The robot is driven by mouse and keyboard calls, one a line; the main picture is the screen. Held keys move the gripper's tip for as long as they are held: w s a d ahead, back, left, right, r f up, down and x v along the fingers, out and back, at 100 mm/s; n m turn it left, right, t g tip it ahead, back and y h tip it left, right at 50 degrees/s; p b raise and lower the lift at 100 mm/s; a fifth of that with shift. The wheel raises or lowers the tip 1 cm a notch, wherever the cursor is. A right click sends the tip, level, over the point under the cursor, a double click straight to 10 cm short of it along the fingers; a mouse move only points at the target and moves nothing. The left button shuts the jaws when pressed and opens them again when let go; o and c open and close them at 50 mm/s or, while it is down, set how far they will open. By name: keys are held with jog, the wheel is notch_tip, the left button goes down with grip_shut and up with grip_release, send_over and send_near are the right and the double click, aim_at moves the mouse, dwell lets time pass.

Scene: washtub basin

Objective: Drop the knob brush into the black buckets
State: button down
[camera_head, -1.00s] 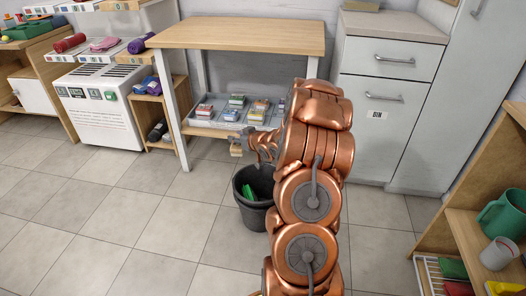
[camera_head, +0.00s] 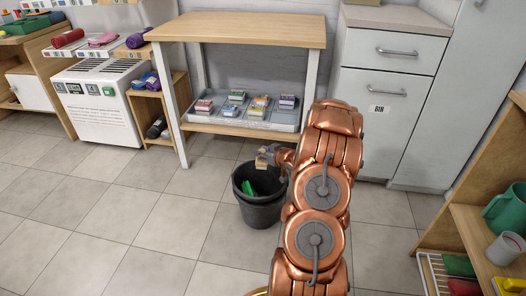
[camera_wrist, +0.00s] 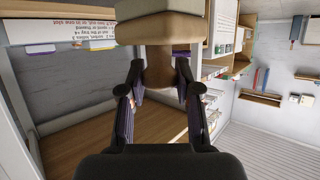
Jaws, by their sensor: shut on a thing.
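The knob brush (camera_wrist: 160,30) is a wooden piece with a pale block end and a brown knob. In the wrist view its knob is between the two fingers of my gripper (camera_wrist: 160,88), which is shut on it. In the head view my gripper (camera_head: 277,152) and the brush (camera_head: 264,158) are just above the rim of a black bucket (camera_head: 258,212) on the tiled floor. The brush is close to the bucket's far right side. A green item (camera_head: 247,188) lies inside the bucket. Only one bucket rim is clear; whether several are stacked I cannot tell.
A wooden table (camera_head: 235,30) with a lower shelf tray (camera_head: 240,119) of small boxes stands behind the bucket. Grey drawers (camera_head: 390,95) are at its right. A shelf (camera_head: 475,225) with a green jug (camera_head: 505,213) is at far right. The floor at left is clear.

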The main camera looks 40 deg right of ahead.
jog(key=shift+f+b, duration=0.7)
jog(key=shift+f, duration=0.55)
jog(key=c, duration=0.7)
grip_release()
jog(key=v, duration=1.2)
jog(key=shift+f, duration=0.1)
